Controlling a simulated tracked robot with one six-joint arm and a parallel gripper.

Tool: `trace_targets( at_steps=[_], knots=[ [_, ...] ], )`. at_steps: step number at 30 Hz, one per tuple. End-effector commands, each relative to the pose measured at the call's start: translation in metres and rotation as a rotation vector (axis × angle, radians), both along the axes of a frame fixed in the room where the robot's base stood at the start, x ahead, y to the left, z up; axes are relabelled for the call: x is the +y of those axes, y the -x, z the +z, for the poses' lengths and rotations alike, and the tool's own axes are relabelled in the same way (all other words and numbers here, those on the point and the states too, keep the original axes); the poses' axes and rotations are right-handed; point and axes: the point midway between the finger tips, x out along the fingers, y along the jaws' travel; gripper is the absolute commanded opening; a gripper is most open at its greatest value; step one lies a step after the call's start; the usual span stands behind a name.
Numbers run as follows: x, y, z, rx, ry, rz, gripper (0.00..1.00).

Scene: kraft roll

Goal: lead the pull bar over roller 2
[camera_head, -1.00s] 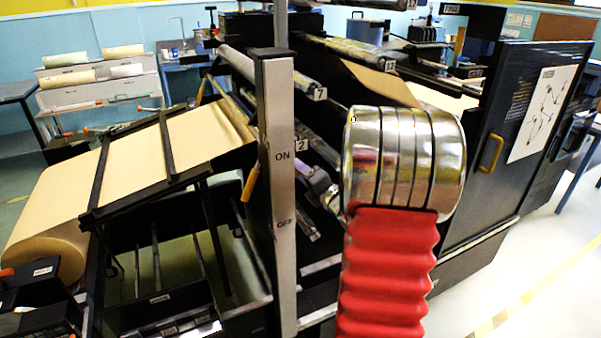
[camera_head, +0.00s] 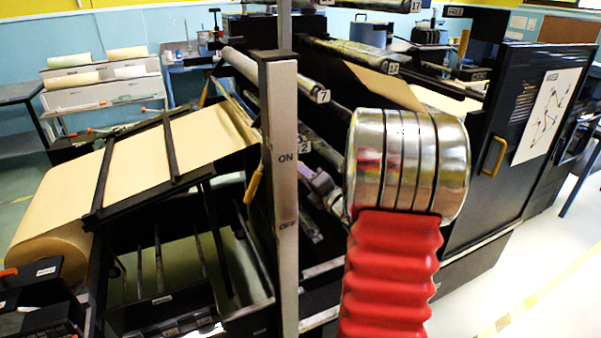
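The tan kraft paper web (camera_head: 140,165) runs up from its roll over a sloping black frame, and its upper end reaches behind the upright post. I cannot make out the pull bar for certain; that edge is partly hidden by the post. The tag for roller 2 (camera_head: 305,147) shows just right of the post, with its dark roller partly hidden behind my arm. My arm's chrome joint and red bellows fill the right centre. A small grey-purple part (camera_head: 322,185) left of the joint may be my gripper; its fingers and any grip cannot be made out.
The grey post (camera_head: 284,200) marked ON and OFF stands close in front of the rollers. Roller 7 (camera_head: 310,88) lies above roller 2. A black cabinet (camera_head: 515,130) stands at right; the floor beyond is clear.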

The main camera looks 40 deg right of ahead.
Motion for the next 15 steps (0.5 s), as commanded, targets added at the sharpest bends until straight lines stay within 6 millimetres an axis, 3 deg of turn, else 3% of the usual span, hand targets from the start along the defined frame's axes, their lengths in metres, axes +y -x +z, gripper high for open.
trace_targets(
  at_steps=[15],
  knots=[
    [-0.042,0.012,0.023,-0.002,0.002,-0.004,0.00]
  ],
)
